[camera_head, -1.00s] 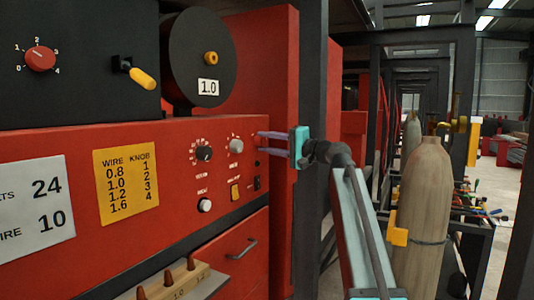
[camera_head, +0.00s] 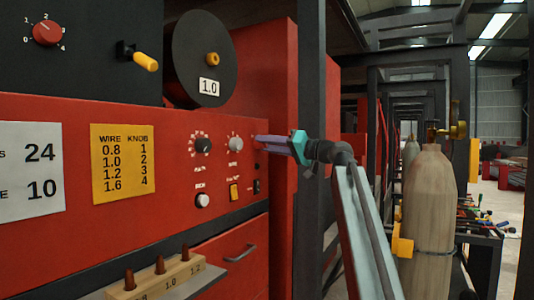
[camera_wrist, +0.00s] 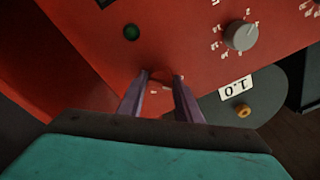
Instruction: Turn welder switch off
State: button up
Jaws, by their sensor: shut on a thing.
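The red welder front panel (camera_head: 100,240) fills the left of the head view. My gripper (camera_head: 259,140) reaches in from the right, its fingertips at the panel's upper right, beside a grey knob (camera_head: 236,144). In the wrist view my two purple fingers (camera_wrist: 160,77) meet the red panel, shut on a small dark part, which I take to be the welder switch (camera_wrist: 160,73). The fingers hide most of it, so its setting cannot be read. A dark green lamp (camera_wrist: 131,32) sits close by, and the grey knob (camera_wrist: 240,36) is off to the right.
A black wire spool (camera_head: 205,60) marked 1.0 is above the panel. A dark upright post (camera_head: 309,90) stands close beside my arm. A gas cylinder (camera_head: 428,195) stands to the right. A wooden tip holder (camera_head: 160,278) sits below the panel.

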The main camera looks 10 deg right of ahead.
jog(key=shift+f+n+b, duration=0.15)
jog(key=shift+n+b, duration=0.2)
jog(key=shift+n, duration=0.25)
jog(key=o, duration=1)
jog(key=shift+w+d, duration=0.1)
jog(key=shift+d, duration=0.05)
jog(key=v, duration=1.3)
jog(key=shift+s+d, duration=0.25)
jog(key=shift+d, duration=0.05)
